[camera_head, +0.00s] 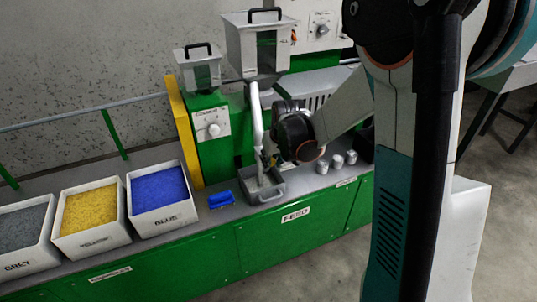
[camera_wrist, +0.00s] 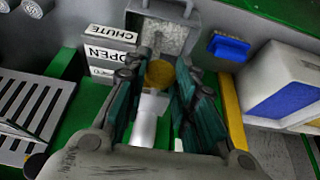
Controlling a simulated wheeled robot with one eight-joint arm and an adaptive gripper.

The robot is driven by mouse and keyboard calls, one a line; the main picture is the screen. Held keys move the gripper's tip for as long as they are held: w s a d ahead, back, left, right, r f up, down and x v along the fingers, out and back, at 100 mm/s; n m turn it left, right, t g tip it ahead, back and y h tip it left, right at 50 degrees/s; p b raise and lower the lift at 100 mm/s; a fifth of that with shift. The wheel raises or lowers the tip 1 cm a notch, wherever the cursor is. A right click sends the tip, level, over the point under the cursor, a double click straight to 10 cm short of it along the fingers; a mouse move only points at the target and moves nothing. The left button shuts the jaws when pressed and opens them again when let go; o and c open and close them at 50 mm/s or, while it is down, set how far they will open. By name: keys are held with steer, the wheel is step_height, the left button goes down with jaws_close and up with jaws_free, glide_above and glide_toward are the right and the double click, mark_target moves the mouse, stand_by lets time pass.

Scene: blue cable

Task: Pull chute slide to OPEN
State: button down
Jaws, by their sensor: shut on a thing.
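The chute slide's round yellow knob (camera_wrist: 159,74) sits between my fingertips in the wrist view. My gripper (camera_wrist: 160,78) is shut on it, one teal finger on each side. The silver chute tube (camera_wrist: 146,122) runs below the knob in that picture. A white label (camera_wrist: 108,45) reading CHUTE and OPEN, with a partly hidden lower line, is left of the knob. In the head view my gripper (camera_head: 266,158) is beside the lower end of the chute tube (camera_head: 257,115), and the knob is too small to make out. How far the slide is out cannot be told.
A grey handled tray (camera_head: 279,189) stands below the chute; it shows in the wrist view (camera_wrist: 194,18). Bins of blue (camera_head: 170,222), yellow (camera_head: 68,251) and grey pellets (camera_head: 45,262) stand farther left. Several metal cups (camera_head: 337,161) stand right.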

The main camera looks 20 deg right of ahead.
steer(key=shift+s+f, duration=0.1)
steer(key=shift+s, duration=0.6)
steer(key=c, duration=1.4)
jaws_free()
steer(key=shift+o, duration=0.6)
steer(key=shift+s, duration=0.1)
steer(key=shift+r, duration=0.2)
steer(key=v, duration=1.1)
steer(key=shift+r, duration=0.35)
